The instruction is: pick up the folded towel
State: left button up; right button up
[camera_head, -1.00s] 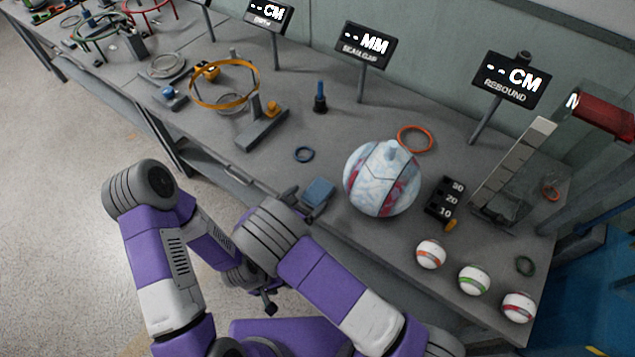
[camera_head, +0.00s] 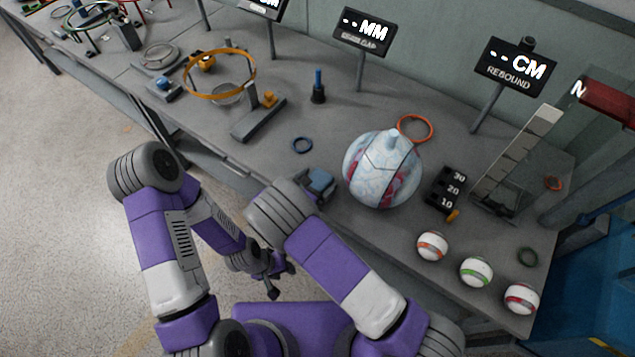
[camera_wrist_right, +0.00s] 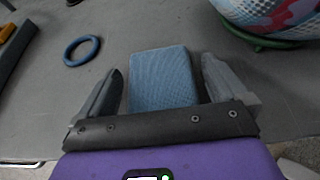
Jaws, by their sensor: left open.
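The folded blue towel (camera_head: 322,180) lies near the front edge of the table, left of the big ball. In the right wrist view, the towel (camera_wrist_right: 161,72) shows between the two spread fingers of my right gripper (camera_wrist_right: 162,85). A gap shows on each side of the towel, wider on the right. In the head view, my right gripper (camera_head: 311,184) is at the towel and partly hides it. My left gripper (camera_head: 274,279) is open and empty, low in front of the table. Its fingertips are small in the picture.
A big patterned ball (camera_head: 383,170) stands right of the towel, close to my right gripper. A blue ring (camera_head: 302,145) lies behind the towel. A black numbered block (camera_head: 446,190) and striped balls (camera_head: 432,246) are farther right. Bare tabletop lies around the ring.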

jog(key=c, duration=0.9)
